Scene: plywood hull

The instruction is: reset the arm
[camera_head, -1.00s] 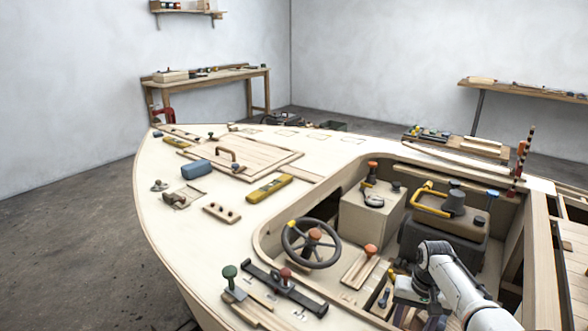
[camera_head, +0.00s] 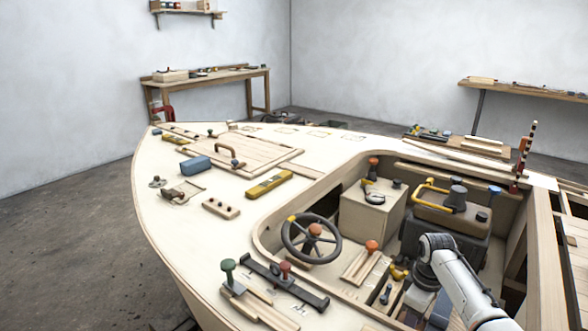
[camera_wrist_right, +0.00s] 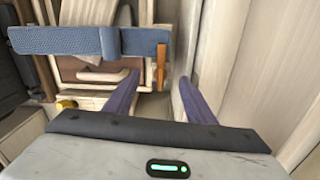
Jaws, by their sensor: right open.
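My right arm (camera_head: 465,285) comes in from the lower right in the head view and reaches down into the cockpit. Its gripper is mostly hidden behind the forearm and wrist there. In the right wrist view my right gripper (camera_wrist_right: 155,97) is open, its two purple-grey fingers apart with nothing held between them. A blue textured strap (camera_wrist_right: 60,42) crosses the upper left of that view, beyond the fingers. An orange-brown strip (camera_wrist_right: 161,66) stands at its right end. My left gripper is not in view.
The steering wheel (camera_head: 311,239), a light box (camera_head: 372,212) and a dark box with a yellow handle (camera_head: 445,215) are in the cockpit. A pale wooden wall (camera_wrist_right: 235,75) rises close to the right finger.

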